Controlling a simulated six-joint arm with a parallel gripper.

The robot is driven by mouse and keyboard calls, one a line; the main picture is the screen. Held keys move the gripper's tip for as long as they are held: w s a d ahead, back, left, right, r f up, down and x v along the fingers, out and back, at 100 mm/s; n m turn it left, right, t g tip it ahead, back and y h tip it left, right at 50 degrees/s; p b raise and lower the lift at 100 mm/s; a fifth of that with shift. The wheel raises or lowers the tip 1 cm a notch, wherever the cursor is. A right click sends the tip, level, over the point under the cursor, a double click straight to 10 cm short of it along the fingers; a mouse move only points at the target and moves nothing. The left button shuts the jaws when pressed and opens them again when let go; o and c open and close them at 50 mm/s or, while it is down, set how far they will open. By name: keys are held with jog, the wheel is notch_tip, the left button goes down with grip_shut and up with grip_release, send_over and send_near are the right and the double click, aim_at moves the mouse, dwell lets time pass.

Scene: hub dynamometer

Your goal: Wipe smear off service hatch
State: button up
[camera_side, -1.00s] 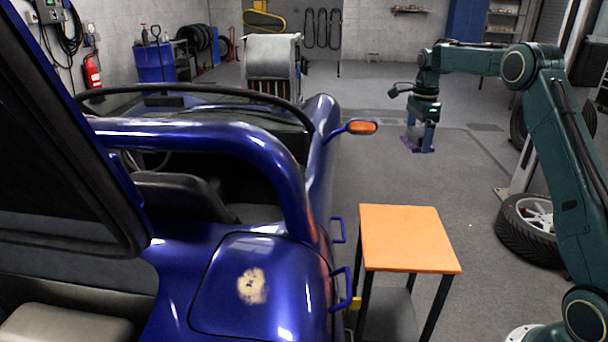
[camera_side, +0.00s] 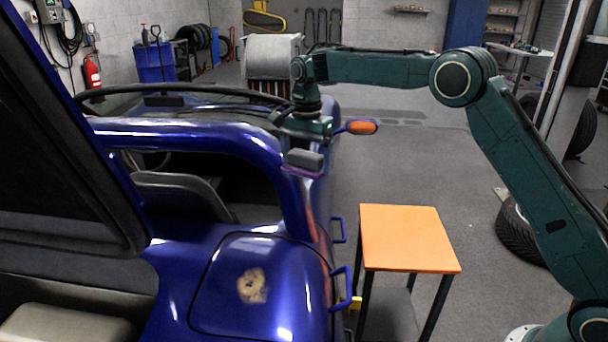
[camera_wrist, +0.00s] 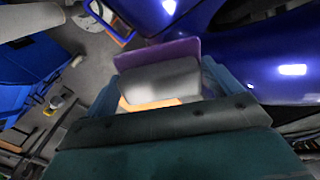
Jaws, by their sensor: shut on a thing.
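The service hatch (camera_side: 225,300) is a blue panel on the car's rear deck in the side view. A tan-brown smear (camera_side: 252,286) lies on it, with darker marks inside. My gripper (camera_side: 303,160) is above the car's side, behind and above the hatch, apart from it. It is shut on a grey block with a purple underside (camera_side: 305,159), seemingly a wiping pad. In the wrist view the pad (camera_wrist: 160,82) sits between the blue fingers, its purple face (camera_wrist: 158,53) at the far side. The hatch smear is not clearly seen in the wrist view.
The blue roll bar (camera_side: 220,135) arches over the cockpit near my gripper. A mirror with an orange lens (camera_side: 362,128) juts from the car's side. An orange-topped table (camera_side: 405,238) stands right of the hatch, beside blue handles (camera_side: 341,290). The floor beyond is open.

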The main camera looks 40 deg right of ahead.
jog(key=s+a+n, duration=0.3)
jog(key=a+n, duration=0.2)
jog(key=a, duration=1.1)
send_over(260, 269)
notch_tip(260, 269, down, 10)
jog(key=shift+a+f, duration=0.1)
jog(key=shift+f, duration=0.4)
jog(key=shift+f, duration=3.5)
jog(key=shift+s+a+f, duration=0.4)
jog(key=shift+a+f, duration=0.05)
jog(key=shift+f, duration=0.1)
jog(key=shift+c, duration=0.3)
jog(key=shift+s+a, duration=3.45)
jog(key=shift+s, duration=0.05)
jog(key=shift+w+d, duration=3.9)
jog(key=shift+d, duration=0.05)
notch_tip(260, 269, up, 8)
